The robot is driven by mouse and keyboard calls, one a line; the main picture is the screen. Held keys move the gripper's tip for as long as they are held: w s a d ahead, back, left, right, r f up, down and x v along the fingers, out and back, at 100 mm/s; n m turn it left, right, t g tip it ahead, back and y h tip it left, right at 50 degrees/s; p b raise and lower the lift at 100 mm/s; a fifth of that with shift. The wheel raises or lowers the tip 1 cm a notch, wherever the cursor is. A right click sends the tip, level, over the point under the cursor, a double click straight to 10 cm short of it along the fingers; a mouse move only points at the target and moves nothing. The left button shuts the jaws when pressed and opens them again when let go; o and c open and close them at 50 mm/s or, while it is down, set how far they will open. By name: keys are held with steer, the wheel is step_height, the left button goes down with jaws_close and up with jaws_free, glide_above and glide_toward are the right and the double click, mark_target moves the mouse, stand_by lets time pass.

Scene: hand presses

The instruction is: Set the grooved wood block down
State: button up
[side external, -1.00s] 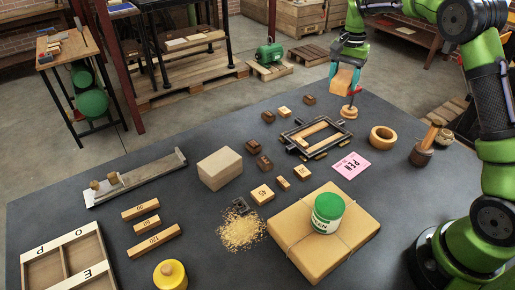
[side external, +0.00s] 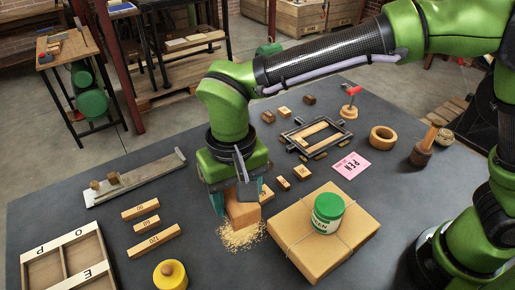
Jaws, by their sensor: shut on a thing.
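My gripper (side external: 238,196) points down over the left-centre of the dark table (side external: 330,265). Its jaws are shut on an orange-brown wood block (side external: 242,214), which I take as the grooved wood block. The groove itself cannot be made out. The block hangs just behind and over the sawdust pile (side external: 241,238). Whether its underside touches the table or the pile is not clear. The gripper and block hide the spot where a pale wood block and a small dark piece were.
A wrapped parcel (side external: 290,245) with a green-lidded jar (side external: 328,208) stands close on the right. A letter tray (side external: 65,262) is front left. A metal frame (side external: 312,133) lies behind right.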

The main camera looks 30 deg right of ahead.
steer(key=s+a+n, duration=0.1)
steer(key=s+a, duration=0.2)
steer(key=s, duration=0.2)
glide_above(241, 276)
step_height(241, 276, down, 11)
steer(key=shift+f, duration=2)
steer(key=o, duration=1.1)
steer(key=shift+f, duration=0.15)
